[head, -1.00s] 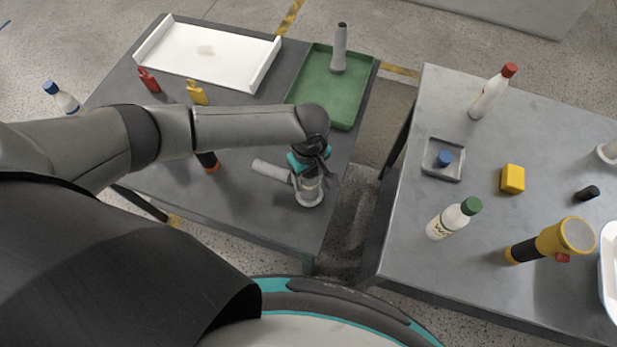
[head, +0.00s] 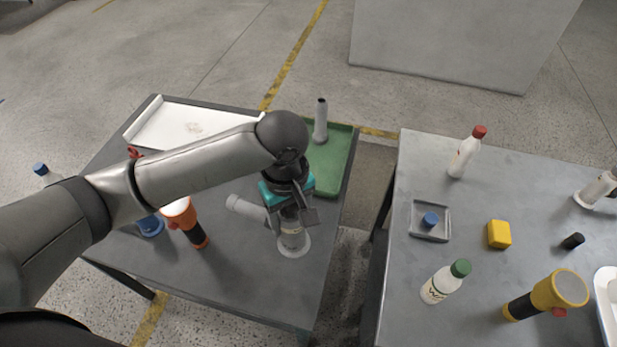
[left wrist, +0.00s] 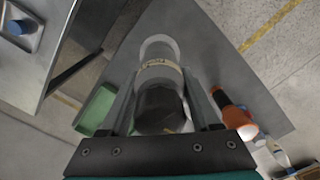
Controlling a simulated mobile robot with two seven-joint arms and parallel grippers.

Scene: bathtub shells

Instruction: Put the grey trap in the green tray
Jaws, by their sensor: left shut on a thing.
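The grey trap (head: 291,236) is a grey bottle-shaped piece with a side pipe and a round flange at its lower end. It is upright at the front right of the left table. My left gripper (head: 290,212) is shut on its upper part from above. In the left wrist view the trap (left wrist: 160,75) lies between the fingers, its dark top nearest. I cannot tell whether its flange touches the table. The green tray (head: 336,180) is behind it, partly hidden by my arm. My right gripper is not in view.
A grey pipe (head: 320,122) stands in the tray's far part. An orange-and-black flashlight (head: 187,224) stands left of the trap. A white tray (head: 170,125) lies at the back left. A gap separates this table from the right table (head: 390,300), which holds bottles and small objects.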

